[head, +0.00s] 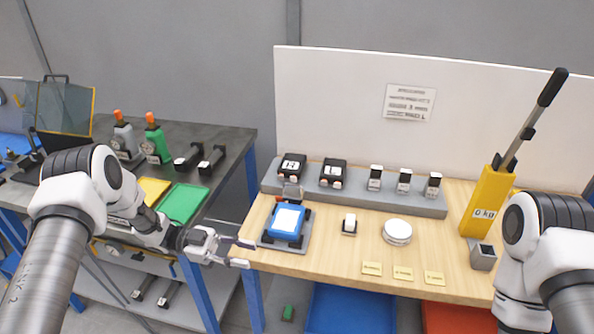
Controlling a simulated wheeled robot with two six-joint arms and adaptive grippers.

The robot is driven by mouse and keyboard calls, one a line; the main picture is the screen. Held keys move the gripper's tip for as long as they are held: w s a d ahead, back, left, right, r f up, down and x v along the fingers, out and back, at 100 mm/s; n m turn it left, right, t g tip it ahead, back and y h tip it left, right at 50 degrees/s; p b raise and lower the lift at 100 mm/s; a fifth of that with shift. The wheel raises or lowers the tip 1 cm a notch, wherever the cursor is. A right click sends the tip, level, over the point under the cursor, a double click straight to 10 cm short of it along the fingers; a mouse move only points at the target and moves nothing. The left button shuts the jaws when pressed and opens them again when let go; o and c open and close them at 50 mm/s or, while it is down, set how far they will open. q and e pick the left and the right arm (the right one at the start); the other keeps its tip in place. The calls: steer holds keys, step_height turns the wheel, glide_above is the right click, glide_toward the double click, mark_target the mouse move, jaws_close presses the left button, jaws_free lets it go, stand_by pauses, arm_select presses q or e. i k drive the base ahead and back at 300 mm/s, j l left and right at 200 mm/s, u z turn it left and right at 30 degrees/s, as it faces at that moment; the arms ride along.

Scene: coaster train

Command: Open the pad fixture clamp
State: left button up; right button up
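A blue block with a white top and dark corner parts (287,222) sits on a grey plate (268,244) at the left end of the wooden table.
A dark bench (225,140) with green and yellow trays stands left.

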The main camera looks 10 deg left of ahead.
mark_target(291, 194)
steer(key=i, duration=0.85)
